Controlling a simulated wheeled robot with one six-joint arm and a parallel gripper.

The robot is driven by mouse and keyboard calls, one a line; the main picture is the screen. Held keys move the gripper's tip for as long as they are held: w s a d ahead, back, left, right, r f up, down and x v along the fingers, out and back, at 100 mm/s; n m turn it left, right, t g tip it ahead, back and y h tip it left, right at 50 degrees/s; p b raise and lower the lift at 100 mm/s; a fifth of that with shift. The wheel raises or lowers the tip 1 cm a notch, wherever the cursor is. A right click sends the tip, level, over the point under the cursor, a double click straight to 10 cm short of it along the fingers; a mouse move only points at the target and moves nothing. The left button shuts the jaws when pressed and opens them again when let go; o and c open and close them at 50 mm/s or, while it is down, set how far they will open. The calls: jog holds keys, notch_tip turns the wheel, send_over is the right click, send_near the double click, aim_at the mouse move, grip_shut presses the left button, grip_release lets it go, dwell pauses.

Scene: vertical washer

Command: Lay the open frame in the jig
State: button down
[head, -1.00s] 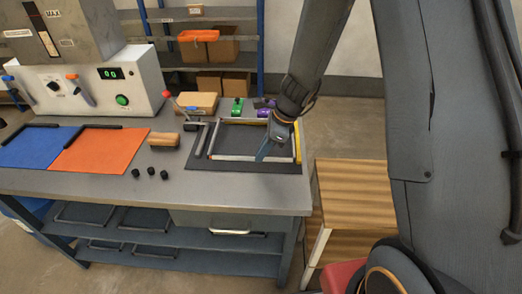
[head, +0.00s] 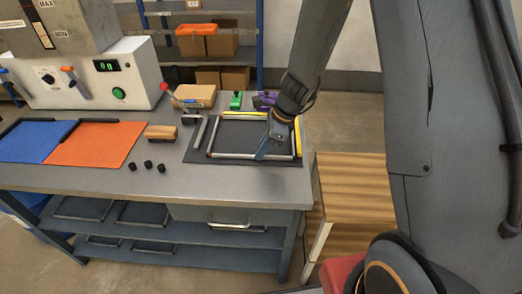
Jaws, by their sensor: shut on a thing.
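The open frame (head: 232,155), a thin pale metal rectangle, lies over the dark mat of the jig (head: 195,160) at the right end of the bench. A yellow strip (head: 298,135) runs along the jig's right side, and a dark bar stands along its left. My gripper (head: 262,154) reaches down from above right and is shut on the frame's front bar, right of its middle. The fingers and wrist hide part of the front bar and the frame's right rear area. I cannot tell whether the frame rests fully flat on the mat.
A wooden-handled block (head: 161,132) and several black knobs (head: 148,164) sit left of the jig. Blue (head: 28,140) and orange (head: 95,145) mats lie farther left. A red-knobbed lever, green and purple clamps and a tan block (head: 195,95) stand behind. A wooden cabinet (head: 350,190) is at right.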

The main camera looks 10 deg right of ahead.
jog(key=shift+w+d+f, duration=0.1)
jog(key=shift+w, duration=0.2)
dwell(0.8)
jog(key=c, duration=1.9)
grip_release()
jog(key=shift+o, duration=0.2)
jog(key=shift+p, duration=0.3)
notch_tip(320, 180, up, 8)
jog(key=p, duration=0.7)
